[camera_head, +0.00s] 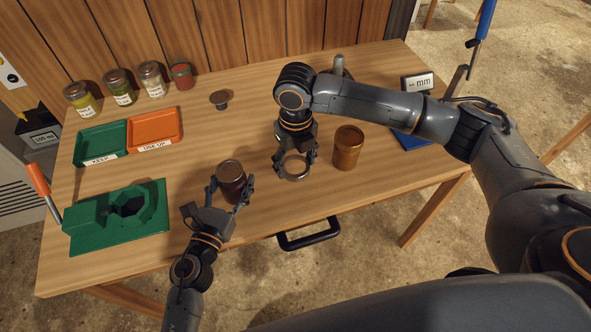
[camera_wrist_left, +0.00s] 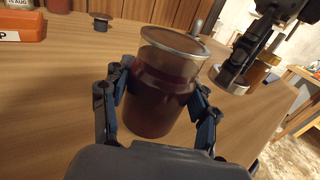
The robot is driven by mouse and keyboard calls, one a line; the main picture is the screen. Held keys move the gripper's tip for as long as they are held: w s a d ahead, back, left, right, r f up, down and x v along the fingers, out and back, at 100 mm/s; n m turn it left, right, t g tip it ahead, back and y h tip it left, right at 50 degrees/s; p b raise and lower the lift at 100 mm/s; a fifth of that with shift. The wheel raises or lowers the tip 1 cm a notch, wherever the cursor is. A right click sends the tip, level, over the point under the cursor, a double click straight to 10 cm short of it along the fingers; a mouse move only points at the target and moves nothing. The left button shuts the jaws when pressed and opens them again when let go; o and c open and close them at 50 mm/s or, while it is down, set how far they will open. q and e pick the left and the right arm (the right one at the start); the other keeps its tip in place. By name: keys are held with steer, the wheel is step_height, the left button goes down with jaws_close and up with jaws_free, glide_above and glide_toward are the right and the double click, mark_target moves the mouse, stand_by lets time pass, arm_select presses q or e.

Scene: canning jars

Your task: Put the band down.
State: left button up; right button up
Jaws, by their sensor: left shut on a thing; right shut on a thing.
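The band (camera_head: 294,167) is a metal ring between the fingers of my right gripper (camera_head: 294,158), which points down and is shut on it. It is at or just above the table top; I cannot tell whether it touches. It also shows in the left wrist view (camera_wrist_left: 229,80), right of the jar. My left gripper (camera_head: 231,190) is shut on a dark-filled glass jar (camera_head: 231,175) with fingers on both sides. In the left wrist view the jar (camera_wrist_left: 160,90) stands upright with a flat lid (camera_wrist_left: 175,42) and no band around its neck.
An amber canister (camera_head: 347,150) stands close right of the band. A green holder (camera_head: 120,215), a green tray (camera_head: 80,146) and an orange tray (camera_head: 178,122) lie left. A small brown knob-like piece (camera_head: 220,99) and several jars are behind. The table front edge is near.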

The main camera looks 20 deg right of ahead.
steer(key=shift+f, duration=1.8)
steer(key=shift+f, duration=0.1)
steer(key=o, duration=1.3)
steer(key=shift+c, duration=0.2)
arm_select(q)
steer(key=shift+f, duration=0.1)
arm_select(e)
step_height(320, 180, up, 12)
arm_select(q)
steer(key=o, duration=1.4)
steer(key=shift+c, duration=0.2)
